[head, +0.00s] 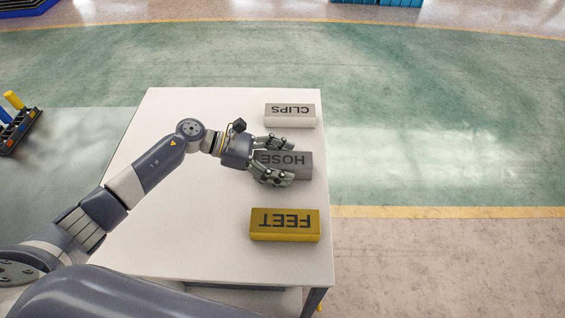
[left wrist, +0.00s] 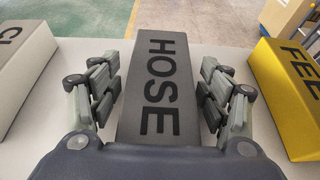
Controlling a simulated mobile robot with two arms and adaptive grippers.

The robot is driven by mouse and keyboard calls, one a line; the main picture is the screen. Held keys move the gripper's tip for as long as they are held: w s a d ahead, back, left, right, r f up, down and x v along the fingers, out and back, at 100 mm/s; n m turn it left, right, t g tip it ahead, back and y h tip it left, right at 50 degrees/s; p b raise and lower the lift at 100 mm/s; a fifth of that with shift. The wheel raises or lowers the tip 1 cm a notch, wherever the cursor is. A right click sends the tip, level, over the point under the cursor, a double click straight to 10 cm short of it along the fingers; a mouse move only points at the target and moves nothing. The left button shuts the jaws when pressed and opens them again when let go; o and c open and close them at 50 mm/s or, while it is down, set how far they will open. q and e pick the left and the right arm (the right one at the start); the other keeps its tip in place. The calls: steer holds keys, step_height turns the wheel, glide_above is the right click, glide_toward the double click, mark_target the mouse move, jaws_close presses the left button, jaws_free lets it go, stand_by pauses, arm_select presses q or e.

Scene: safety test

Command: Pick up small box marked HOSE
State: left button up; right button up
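The grey box marked HOSE (head: 300,163) lies on the white table between two other boxes. In the left wrist view the HOSE box (left wrist: 160,85) runs lengthwise between the fingers. My left gripper (head: 284,162) is open around the box, with one finger along each long side. In the left wrist view, small gaps show between the fingers of the left gripper (left wrist: 160,90) and the box sides. The near end of the box is hidden by the gripper's palm. My right gripper is not in view.

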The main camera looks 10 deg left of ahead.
arm_select(q)
steer(key=c, duration=0.8)
steer(key=shift+c, duration=0.2)
